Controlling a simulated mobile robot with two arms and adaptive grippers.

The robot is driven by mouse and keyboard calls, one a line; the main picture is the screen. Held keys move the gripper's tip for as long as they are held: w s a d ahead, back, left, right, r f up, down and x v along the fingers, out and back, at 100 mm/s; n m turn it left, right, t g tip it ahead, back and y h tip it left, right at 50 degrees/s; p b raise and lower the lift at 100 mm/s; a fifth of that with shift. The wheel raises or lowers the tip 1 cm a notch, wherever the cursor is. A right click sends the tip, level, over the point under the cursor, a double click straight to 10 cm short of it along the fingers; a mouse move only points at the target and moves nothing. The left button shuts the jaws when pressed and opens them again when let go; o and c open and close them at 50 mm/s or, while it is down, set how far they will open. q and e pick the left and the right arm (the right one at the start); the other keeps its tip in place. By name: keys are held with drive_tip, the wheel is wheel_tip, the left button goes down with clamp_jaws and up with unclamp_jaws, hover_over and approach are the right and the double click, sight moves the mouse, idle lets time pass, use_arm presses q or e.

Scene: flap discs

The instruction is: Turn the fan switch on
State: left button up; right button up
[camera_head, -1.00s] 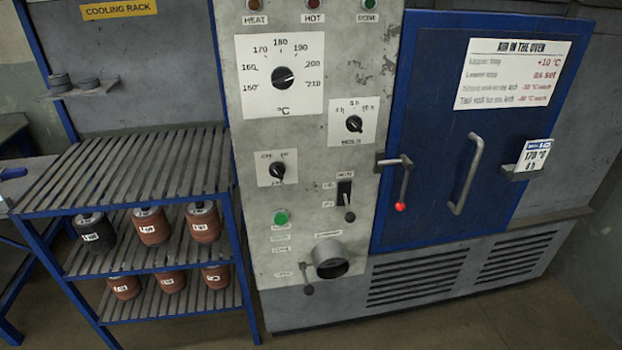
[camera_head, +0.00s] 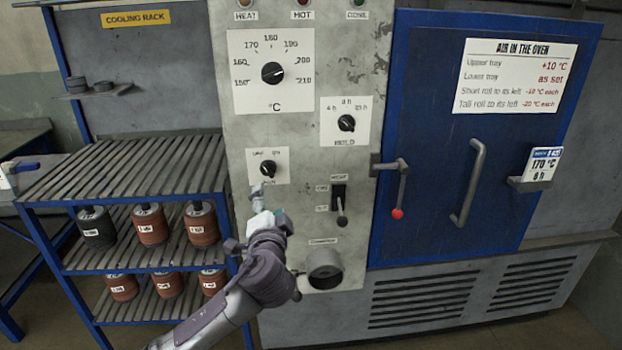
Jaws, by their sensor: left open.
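The fan switch appears to be the small black rotary knob (camera_head: 267,168) on a white plate, low on the left of the grey control panel; its label is too small to read surely. My left gripper (camera_head: 258,196) is just below this knob, fingers pointing up toward it. It is open and holds nothing that I can see. I cannot tell whether a fingertip touches the plate. My left arm hides the green button area under the knob. My right gripper is not in view.
The temperature dial (camera_head: 272,73), hold knob (camera_head: 346,123) and a lever switch (camera_head: 340,205) sit on the same panel. The blue oven door (camera_head: 430,130) with its handle is at right. A cooling rack (camera_head: 130,170) with several rolls stands at left.

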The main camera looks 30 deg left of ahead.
sight(268, 173)
use_arm(q)
drive_tip(key=p+x, duration=0.2)
drive_tip(key=x, duration=1.1)
drive_tip(key=shift+s+a, duration=0.15)
drive_tip(key=shift+s, duration=0.05)
drive_tip(key=shift+w+a, duration=0.25)
drive_tip(key=shift+w, duration=0.2)
drive_tip(key=shift+c, duration=0.9)
drive_tip(key=c, duration=1)
drive_tip(key=shift+o, duration=0.2)
